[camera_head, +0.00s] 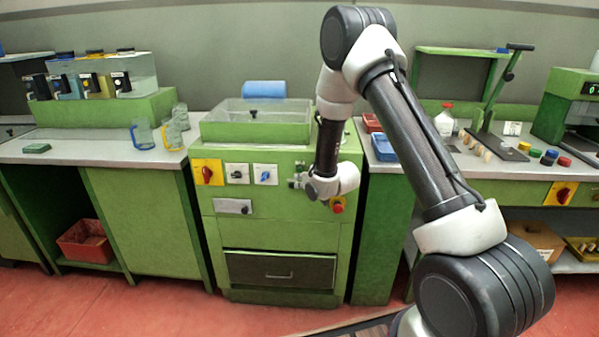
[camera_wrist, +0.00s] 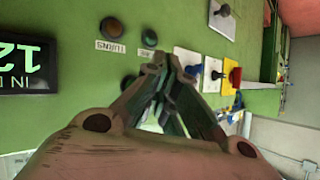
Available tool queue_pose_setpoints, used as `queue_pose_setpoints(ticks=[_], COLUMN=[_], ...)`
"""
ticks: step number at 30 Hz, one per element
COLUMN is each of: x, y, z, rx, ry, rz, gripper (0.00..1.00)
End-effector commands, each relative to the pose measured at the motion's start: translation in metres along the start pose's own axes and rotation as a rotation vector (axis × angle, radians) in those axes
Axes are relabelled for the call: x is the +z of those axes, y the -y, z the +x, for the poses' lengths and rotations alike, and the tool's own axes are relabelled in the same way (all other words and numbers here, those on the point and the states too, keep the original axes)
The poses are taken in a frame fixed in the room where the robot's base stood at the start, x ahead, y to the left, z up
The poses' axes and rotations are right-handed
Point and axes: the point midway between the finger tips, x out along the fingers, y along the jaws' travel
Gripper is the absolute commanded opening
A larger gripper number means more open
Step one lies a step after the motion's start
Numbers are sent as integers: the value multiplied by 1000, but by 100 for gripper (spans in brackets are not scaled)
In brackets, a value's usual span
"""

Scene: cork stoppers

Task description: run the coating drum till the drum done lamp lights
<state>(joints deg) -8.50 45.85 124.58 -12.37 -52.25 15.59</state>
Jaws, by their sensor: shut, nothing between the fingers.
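The green machine cabinet (camera_head: 275,225), which looks like the coating drum, stands in the centre under a clear-lidded top (camera_head: 257,108). Its front carries a red rotary switch on a yellow plate (camera_head: 207,173), a white-plated switch (camera_head: 236,173) and a blue switch (camera_head: 265,175). My gripper (camera_wrist: 165,62) is shut and empty, pointing at the panel; whether it touches is unclear. In the wrist view two dark round buttons or lamps (camera_wrist: 111,28) (camera_wrist: 150,38) sit near the fingertips, both unlit. A dark display (camera_wrist: 25,65) with green characters is upside down at left. My wrist hides part of the panel in the head view.
A red button (camera_head: 337,204) on yellow sits below my wrist. A grey latch plate (camera_head: 233,206) and a drawer (camera_head: 280,269) are lower down. Left bench holds glass mugs (camera_head: 143,134); right bench holds stoppers (camera_head: 480,148) and a lever press (camera_head: 500,95).

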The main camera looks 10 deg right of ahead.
Motion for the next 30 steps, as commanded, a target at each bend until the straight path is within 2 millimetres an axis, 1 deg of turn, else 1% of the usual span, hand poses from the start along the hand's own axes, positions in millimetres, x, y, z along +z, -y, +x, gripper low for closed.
queue_pose_setpoints(ticks=[3,8,30], x=[-4,-7,-8], y=[-5,-8,-8], z=[7,11,11], rx=[0,0,0], ry=[1,0,1], rz=[0,1,0], gripper=[0,0,0])
